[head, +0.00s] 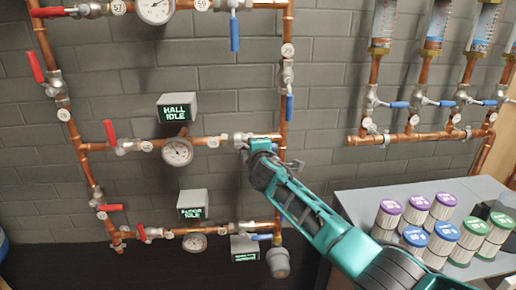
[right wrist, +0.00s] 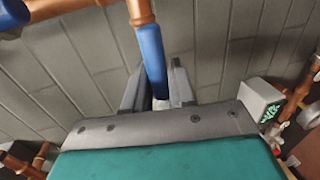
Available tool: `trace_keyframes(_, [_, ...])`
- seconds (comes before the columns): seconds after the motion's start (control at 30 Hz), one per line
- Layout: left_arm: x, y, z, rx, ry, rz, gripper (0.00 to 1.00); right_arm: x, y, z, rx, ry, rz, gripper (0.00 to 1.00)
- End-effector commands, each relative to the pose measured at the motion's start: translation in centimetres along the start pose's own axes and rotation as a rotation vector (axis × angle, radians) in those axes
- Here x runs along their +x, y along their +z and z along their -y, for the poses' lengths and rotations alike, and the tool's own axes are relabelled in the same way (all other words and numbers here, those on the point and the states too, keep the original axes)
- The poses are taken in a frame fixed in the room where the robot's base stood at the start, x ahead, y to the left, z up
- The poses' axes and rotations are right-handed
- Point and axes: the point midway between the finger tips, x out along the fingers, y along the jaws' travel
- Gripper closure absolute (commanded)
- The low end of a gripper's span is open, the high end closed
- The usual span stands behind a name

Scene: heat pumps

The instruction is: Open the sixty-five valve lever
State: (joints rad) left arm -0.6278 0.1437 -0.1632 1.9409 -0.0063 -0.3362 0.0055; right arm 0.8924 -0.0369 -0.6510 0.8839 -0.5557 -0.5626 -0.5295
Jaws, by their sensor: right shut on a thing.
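My right gripper (head: 262,150) is at the valve (head: 240,140) on the middle horizontal copper pipe, just right of the round tag (head: 213,143). The tag's number is too small to read surely. In the right wrist view my right gripper (right wrist: 157,92) is shut on a blue lever (right wrist: 151,45), with one grey finger on each side of it. In the head view my gripper covers most of this lever. My left gripper is not in view.
Other blue levers hang at the top (head: 235,33) and on the right vertical pipe (head: 290,107). Red levers (head: 110,131) sit at left. A display reading HALL IDLE (head: 177,106) is above a gauge (head: 177,153). A grey table (head: 350,200) with several canisters stands at right.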

Motion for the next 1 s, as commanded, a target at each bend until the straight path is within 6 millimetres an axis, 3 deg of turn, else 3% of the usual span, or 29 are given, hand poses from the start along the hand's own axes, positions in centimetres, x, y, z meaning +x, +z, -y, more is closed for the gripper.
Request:
trace_keyframes(0.2, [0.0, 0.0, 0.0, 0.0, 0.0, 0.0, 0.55, 0.0, 0.2, -0.4, -0.009, 0.007, 0.005, 1.0])
trace_keyframes(0.23, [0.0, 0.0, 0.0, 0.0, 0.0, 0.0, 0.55, 0.0, 0.2, -0.4, -0.009, 0.007, 0.005, 0.72])
trace_keyframes(0.4, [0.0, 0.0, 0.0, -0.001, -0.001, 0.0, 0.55, 0.0, 0.1, -0.3, -0.006, 0.005, 0.003, 0.57])
trace_keyframes(0.77, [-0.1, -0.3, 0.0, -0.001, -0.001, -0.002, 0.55, -0.4, 0.1, -0.2, -0.003, 0.003, 0.001, 0.57])
trace_keyframes(1.0, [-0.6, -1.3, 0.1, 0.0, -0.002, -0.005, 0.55, -2.8, 0.1, -0.2, -0.003, 0.002, 0.001, 0.57])
